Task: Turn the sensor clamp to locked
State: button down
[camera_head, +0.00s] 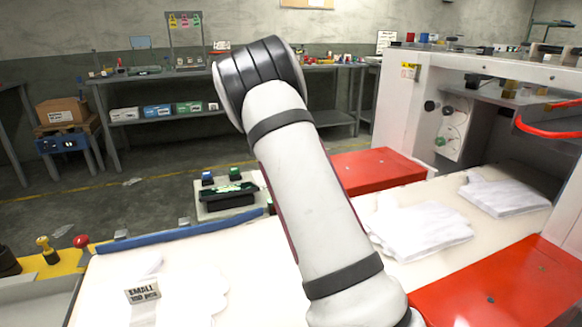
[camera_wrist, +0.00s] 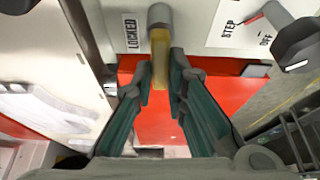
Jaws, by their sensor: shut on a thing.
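The sensor clamp appears in the wrist view as a tan lever (camera_wrist: 160,60) on a grey shaft, set on a pale panel. The lever points down the picture, toward my gripper. A "LOCKED" label (camera_wrist: 131,33) is on the panel just left of the shaft, and the lever does not point at it. My gripper (camera_wrist: 163,78) has its two teal fingers on either side of the lever's end, shut on it. In the head view my arm is in front and my gripper is not visible. I cannot pick out the clamp there.
A dark knob (camera_wrist: 296,45) with a "STEP – OFF" label is right of the lever. Red covers (camera_head: 375,171) flank the pale bed, with white gloves (camera_head: 415,228) lying on it. A white machine (camera_head: 402,110) stands at right. Open floor (camera_head: 130,195) lies to the left.

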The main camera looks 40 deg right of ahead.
jog(key=shift+s+m, duration=0.1)
jog(key=shift+m, duration=0.2)
jog(key=c, duration=1.6)
grip_release()
jog(key=v, duration=1.2)
